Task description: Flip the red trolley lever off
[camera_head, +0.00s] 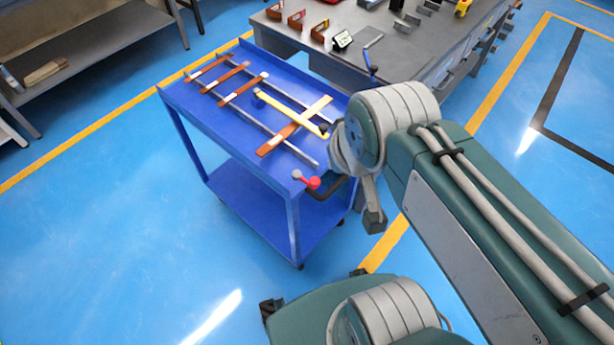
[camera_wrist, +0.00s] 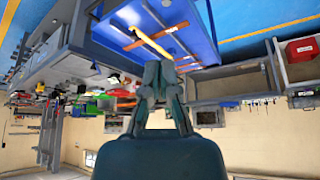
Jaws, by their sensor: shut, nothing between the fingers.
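The blue trolley (camera_head: 250,205) stands left of my arm in the head view. A small red lever knob (camera_head: 313,182), with a paler pinkish ball beside it, shows at its near right corner. My wrist is just above and right of the knob, and I see no clear contact. In the wrist view my gripper (camera_wrist: 158,68) is shut and empty, with its fingertips in front of the blue trolley (camera_wrist: 197,35), which appears upside down. I cannot make out the red lever in the wrist view. In the head view my arm largely hides the fingers.
Metal bars and orange-brown pieces lie on the trolley top, with a yellow bar (camera_head: 290,110) near my wrist. A grey workbench (camera_head: 385,60) stands behind the trolley. A grey shelf table (camera_head: 85,35) is at the upper left. The blue floor left of the trolley is clear.

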